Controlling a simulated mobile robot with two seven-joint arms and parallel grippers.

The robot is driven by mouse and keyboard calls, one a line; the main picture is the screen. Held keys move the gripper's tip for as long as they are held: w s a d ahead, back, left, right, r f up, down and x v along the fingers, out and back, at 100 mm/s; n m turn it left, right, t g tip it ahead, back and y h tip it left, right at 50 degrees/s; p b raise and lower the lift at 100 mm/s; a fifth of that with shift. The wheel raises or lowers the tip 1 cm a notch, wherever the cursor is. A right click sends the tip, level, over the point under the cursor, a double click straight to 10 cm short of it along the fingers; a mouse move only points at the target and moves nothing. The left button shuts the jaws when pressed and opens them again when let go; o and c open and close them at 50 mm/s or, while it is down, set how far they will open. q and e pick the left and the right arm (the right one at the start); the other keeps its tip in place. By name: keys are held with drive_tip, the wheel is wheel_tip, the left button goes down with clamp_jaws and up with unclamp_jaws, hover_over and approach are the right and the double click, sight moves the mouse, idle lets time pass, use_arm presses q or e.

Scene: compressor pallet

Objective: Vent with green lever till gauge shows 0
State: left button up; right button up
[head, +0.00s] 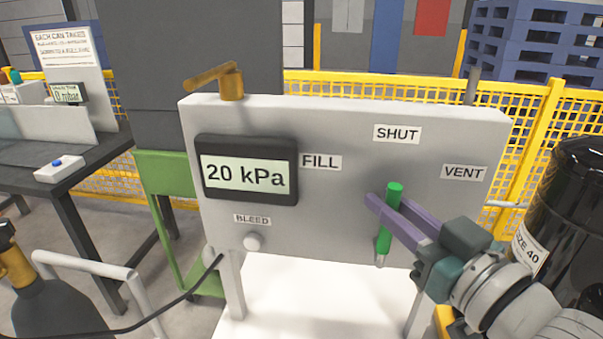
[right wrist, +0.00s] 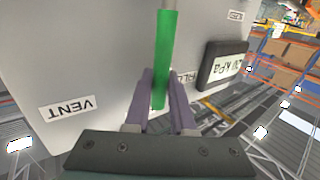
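The green lever (head: 384,240) stands on the front of the grey panel (head: 330,225). It points up toward the SHUT label (head: 397,133), leaning slightly right. The VENT label (head: 464,172) is to its right, the FILL label (head: 321,162) to its left. The gauge (head: 249,174) reads 20 kPa. My right gripper (head: 391,203) has its purple fingers on both sides of the lever near its free end, apparently closed on it. In the right wrist view the green lever (right wrist: 164,50) runs between the fingers. My left gripper is not in view.
A brass handle (head: 222,82) sits on top of the panel, and a BLEED knob (head: 253,242) is below the gauge. A black drum (head: 575,215) stands close at right. A dark hose (head: 170,305) runs at lower left. A yellow mesh fence (head: 530,125) is behind.

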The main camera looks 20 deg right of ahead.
clamp_jaws()
idle(0.4)
idle(0.7)
